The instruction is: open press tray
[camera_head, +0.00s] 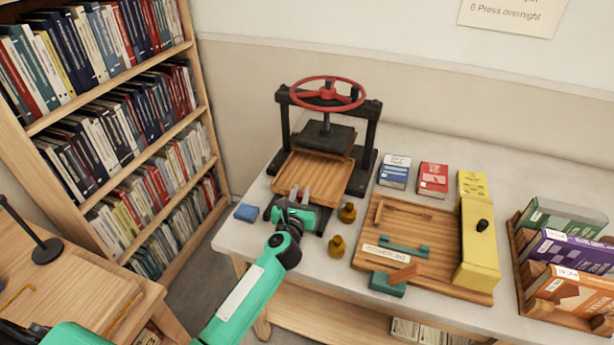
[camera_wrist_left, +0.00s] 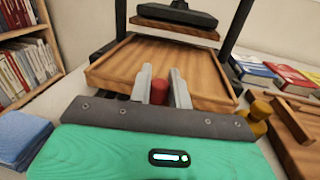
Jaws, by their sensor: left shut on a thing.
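The press (camera_head: 326,115) has a black frame, a red handwheel (camera_head: 327,93) and a raised black platen (camera_head: 325,138). Its wooden press tray (camera_head: 312,172) juts out forward from under the platen. In the left wrist view the tray (camera_wrist_left: 165,65) lies straight ahead, with a red knob (camera_wrist_left: 159,91) at its front edge. My left gripper (camera_head: 299,193) is at the tray's front edge, its fingers (camera_wrist_left: 160,78) shut on either side of the knob. My right gripper is not in view.
A blue block (camera_head: 247,212) lies left of my gripper, and two brass pieces (camera_head: 347,212) (camera_head: 337,246) stand right of it. Further right are small boxes (camera_head: 394,171), a wooden board with tools (camera_head: 436,230), a yellow block (camera_head: 478,245) and a book rack (camera_head: 517,262).

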